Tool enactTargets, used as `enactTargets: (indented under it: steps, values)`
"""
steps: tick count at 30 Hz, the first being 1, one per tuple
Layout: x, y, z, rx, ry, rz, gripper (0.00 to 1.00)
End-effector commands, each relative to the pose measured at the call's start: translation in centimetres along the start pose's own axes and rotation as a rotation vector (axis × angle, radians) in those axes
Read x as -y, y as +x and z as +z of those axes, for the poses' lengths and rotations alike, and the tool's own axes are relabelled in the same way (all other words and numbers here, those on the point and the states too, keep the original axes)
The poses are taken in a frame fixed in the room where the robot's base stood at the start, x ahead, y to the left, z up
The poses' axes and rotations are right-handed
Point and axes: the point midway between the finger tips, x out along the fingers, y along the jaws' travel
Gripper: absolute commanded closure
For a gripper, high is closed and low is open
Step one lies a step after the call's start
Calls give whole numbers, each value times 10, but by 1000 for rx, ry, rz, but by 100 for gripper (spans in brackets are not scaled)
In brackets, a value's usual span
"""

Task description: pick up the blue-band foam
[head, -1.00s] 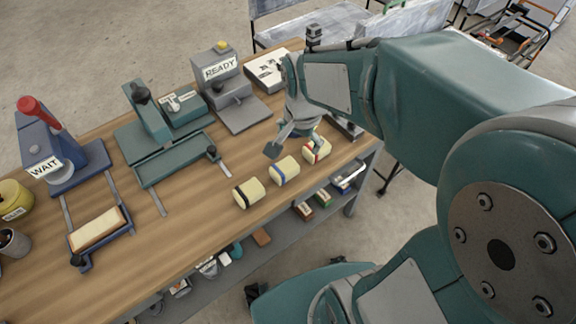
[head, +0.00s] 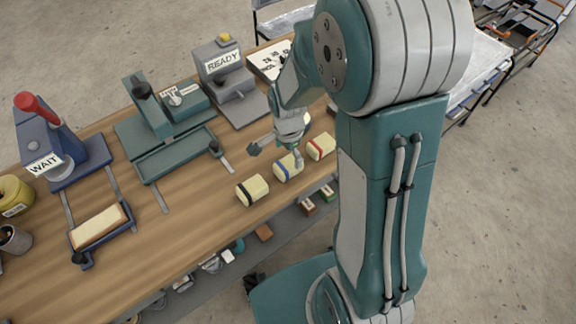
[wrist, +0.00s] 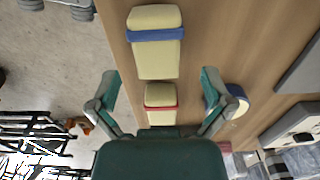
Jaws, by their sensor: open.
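The blue-band foam (head: 281,172) is a cream block on the wooden bench, in the middle of a row of three foams. My gripper (head: 275,156) is just above and beside it in the head view, partly covering it. In the wrist view the blue-band foam (wrist: 156,58) lies ahead of the fingertips, with its blue band across it. My gripper (wrist: 159,76) is open and empty there, one finger on each side. The red-band foam (wrist: 160,94) shows between the fingers, closer to the palm. I cannot tell if a finger touches any foam.
The black-band foam (head: 252,190) and the red-band foam (head: 321,147) flank the blue-band one near the bench's front edge. A teal fixture (head: 178,153), a grey READY press (head: 232,85) and a blue WAIT press (head: 58,160) stand behind. A blue-rimmed roll (wrist: 236,101) lies right of my gripper.

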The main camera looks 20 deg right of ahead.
Motion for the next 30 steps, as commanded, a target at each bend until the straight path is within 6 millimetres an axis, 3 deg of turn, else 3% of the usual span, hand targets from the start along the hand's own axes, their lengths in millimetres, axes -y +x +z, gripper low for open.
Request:
enactTargets:
  steps: [7, 16, 17, 19, 21, 30]
  values:
    - [-3, 37, 2, 1, 0, 4, 0]
    - [-3, 42, 2, 0, -1, 0, 0]
    - [-3, 42, 2, 0, -1, 0, 9]
    - [-3, 42, 2, 0, -1, 0, 40]
    - [-3, 42, 2, 0, -1, 0, 60]
    - [-3, 42, 2, 0, -1, 1, 62]
